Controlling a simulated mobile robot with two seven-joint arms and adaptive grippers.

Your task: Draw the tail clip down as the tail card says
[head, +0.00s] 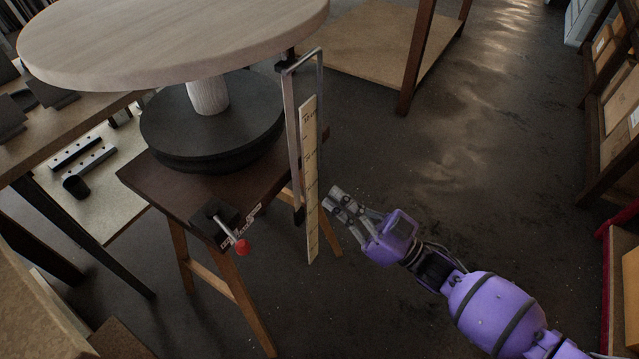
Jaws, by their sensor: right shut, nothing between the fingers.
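A pale wooden strip with dark markings (309,180) stands upright beside the stool-like stand's right edge. A thin grey metal frame (291,120) hangs just left of and behind it, with a small dark piece (299,216) at its lower end. I cannot tell for sure which part is the tail clip. A small white label with print (236,229) is on the stand's front edge; its text is too small to read, and I cannot tell if it is the tail card. My purple right gripper (333,199) is shut and empty, just right of the strip. My left gripper is out of view.
A round pale wooden top (170,35) overhangs a black round base (212,120) on the dark stand (160,186). A lever with a red knob (242,247) sticks out in front. Shelves with boxes (625,105) stand at right. The floor (450,190) between is clear.

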